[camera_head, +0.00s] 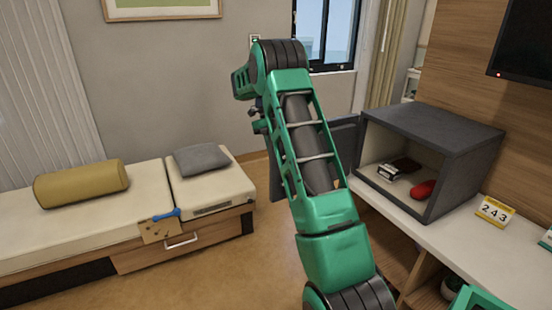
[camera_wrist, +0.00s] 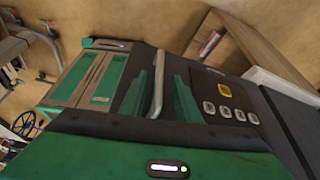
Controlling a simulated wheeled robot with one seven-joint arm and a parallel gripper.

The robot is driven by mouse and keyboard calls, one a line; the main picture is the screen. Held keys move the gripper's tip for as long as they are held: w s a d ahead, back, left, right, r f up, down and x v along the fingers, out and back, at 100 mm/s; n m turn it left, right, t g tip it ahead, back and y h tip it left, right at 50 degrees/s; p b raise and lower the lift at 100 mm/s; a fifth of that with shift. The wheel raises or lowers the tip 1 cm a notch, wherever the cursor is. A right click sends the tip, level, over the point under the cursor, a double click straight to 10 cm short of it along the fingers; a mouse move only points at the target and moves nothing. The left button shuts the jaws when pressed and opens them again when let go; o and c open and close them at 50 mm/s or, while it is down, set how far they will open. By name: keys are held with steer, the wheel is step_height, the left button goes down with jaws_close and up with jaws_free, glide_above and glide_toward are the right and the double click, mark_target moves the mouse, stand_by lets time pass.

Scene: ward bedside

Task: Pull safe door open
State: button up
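The grey safe (camera_head: 440,125) sits on the white counter at the right in the head view, its front open and its inside showing. Its dark door (camera_head: 345,140) stands swung wide to the left, partly hidden behind my arm. In the wrist view the door face shows a pale bar handle (camera_wrist: 158,82) and a keypad (camera_wrist: 228,105) with a yellow display. My gripper (camera_wrist: 166,97) is at the door face, its green fingers apart on either side of the handle. A gap shows between the handle and the right finger. In the head view the fingertips are hidden.
Inside the safe lie dark items (camera_head: 400,168) and a red object (camera_head: 422,190). A number card (camera_head: 495,212) stands on the counter (camera_head: 470,245) beside it. A bed (camera_head: 85,220) with cushions is at the left. Open floor lies between bed and counter.

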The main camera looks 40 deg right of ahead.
steer(key=shift+w+a, duration=0.1)
steer(key=v, duration=1)
steer(key=shift+w+r, duration=0.25)
steer(key=shift+w, duration=0.05)
stand_by(0.4)
